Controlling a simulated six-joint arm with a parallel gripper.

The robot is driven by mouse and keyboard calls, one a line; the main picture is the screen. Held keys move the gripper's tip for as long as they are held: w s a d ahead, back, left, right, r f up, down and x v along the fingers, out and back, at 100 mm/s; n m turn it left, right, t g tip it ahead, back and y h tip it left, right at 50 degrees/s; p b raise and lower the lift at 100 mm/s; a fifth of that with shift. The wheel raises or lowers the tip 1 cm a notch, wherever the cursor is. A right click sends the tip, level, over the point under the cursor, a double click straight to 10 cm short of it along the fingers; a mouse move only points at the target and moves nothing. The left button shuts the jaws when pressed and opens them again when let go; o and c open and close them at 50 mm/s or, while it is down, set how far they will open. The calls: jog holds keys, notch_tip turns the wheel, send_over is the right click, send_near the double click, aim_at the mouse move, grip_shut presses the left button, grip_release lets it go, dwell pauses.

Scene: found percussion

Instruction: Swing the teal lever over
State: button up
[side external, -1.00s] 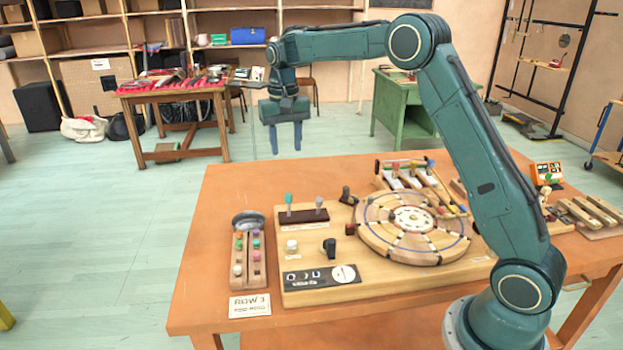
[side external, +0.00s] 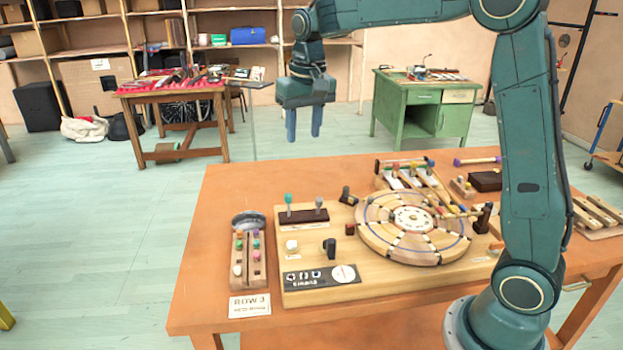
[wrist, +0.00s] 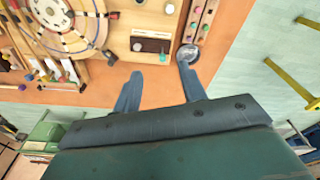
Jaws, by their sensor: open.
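The teal lever (side external: 288,201) is a short stalk with a teal knob, standing at the left end of a dark brown block (side external: 304,216) on the wooden board. A grey-knobbed lever (side external: 319,204) stands at the block's right end. My gripper (side external: 304,138) hangs in the air above and behind the block, fingers down, open and empty. In the wrist view the gripper fingers (wrist: 158,88) are apart, and the teal lever (wrist: 163,57) shows just beyond them, small beside the dark block (wrist: 150,42).
A round segmented wooden disc (side external: 412,228) lies right of the levers. A black knob (side external: 329,247) and a white knob (side external: 292,246) sit in front. A tray of coloured pegs (side external: 248,255) and a grey bowl (side external: 247,220) are at left. The table's back left is clear.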

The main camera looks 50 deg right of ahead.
jog(key=s+a+r+n, duration=0.1)
jog(key=s+a+r, duration=0.1)
jog(key=s, duration=0.4)
jog(key=shift+s+r+t, duration=0.2)
jog(key=shift+s+t, duration=0.15)
jog(key=shift+t, duration=0.05)
jog(key=m+g, duration=0.2)
jog(key=m, duration=0.5)
send_over(288, 194)
notch_tip(288, 194, down, 10)
jog(key=shift+w+a+f, duration=0.15)
jog(key=shift+f, duration=0.05)
jog(key=shift+f, duration=0.1)
jog(key=f, duration=1.3)
jog(key=shift+s+f, duration=0.2)
jog(key=shift+f, duration=0.1)
